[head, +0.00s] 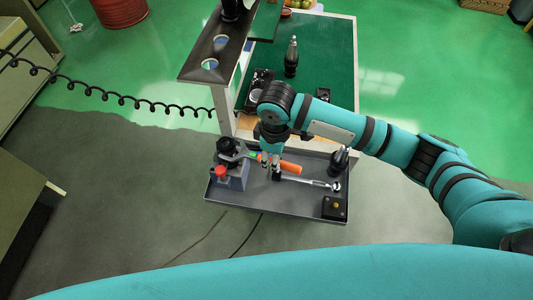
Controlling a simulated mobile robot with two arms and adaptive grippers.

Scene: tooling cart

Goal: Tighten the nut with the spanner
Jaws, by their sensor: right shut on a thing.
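An orange-handled spanner (291,168) is in the grey cart tray. Its grey head end points left, toward a black nut-like part (227,146) on a grey fixture with a red knob (221,172). I cannot tell whether the head sits around the nut or only beside it. My right gripper (270,167) reaches down from above and is shut on the spanner, left of the orange handle end. Its fingers hide part of the shaft. My left gripper is not in view.
A silver ratchet (312,182) lies in the tray (262,202). A black box with a yellow button (335,207) and a black tool holder (341,158) are at its right. A dark shelf (214,55) on a post rises behind. A coiled black cable hangs at left.

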